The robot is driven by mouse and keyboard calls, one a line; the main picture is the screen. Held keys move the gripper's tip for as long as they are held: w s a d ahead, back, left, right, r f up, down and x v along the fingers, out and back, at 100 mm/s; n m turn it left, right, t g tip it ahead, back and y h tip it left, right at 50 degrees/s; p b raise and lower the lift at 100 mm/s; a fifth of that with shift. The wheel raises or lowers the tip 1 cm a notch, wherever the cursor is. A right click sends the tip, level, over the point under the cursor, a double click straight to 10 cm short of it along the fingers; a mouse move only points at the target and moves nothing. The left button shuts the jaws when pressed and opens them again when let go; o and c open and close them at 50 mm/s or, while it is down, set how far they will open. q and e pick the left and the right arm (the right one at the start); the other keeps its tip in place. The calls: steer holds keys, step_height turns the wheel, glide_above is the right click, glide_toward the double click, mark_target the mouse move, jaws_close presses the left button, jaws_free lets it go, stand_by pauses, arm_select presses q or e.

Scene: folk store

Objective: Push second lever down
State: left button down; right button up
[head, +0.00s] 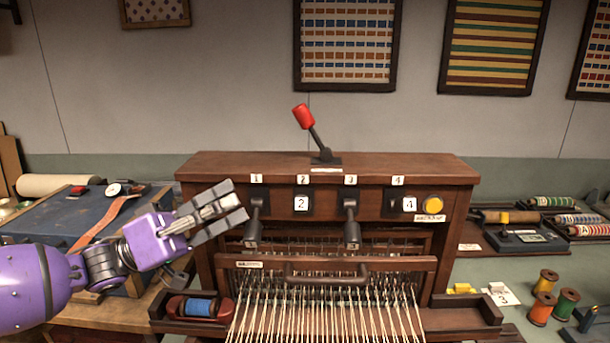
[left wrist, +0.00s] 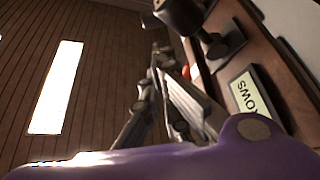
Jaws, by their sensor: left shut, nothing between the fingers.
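The brown wooden loom (head: 330,170) has a row of lever places on its front, labelled 1 to 4. Lever 1 (head: 254,222) and lever 3 (head: 351,224) show as dark handles hanging below their plates. The second place (head: 301,204) shows a white tag with a 2 on a dark plate; its handle position is hard to tell. My left gripper (head: 238,203) is shut and empty, just left of lever 1, pointing right. In the left wrist view the fingers (left wrist: 162,58) are near a dark lever knob (left wrist: 180,14). My right gripper is out of view.
A red-knobbed lever (head: 305,118) stands on top of the loom. The fourth place (head: 408,205) shows a 4 tag, beside a yellow button (head: 433,204). Below are a dark bar handle (head: 325,276) and strung threads. A blue spool (head: 199,307) lies at lower left.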

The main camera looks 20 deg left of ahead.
mark_target(303, 203)
arm_select(q)
steer(key=x, duration=1)
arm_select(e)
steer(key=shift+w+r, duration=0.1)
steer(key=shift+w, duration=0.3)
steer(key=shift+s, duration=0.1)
arm_select(q)
steer(key=shift+s+d+f+p, duration=0.15)
steer(key=shift+s+f+p, duration=0.2)
steer(key=shift+s+p, duration=0.1)
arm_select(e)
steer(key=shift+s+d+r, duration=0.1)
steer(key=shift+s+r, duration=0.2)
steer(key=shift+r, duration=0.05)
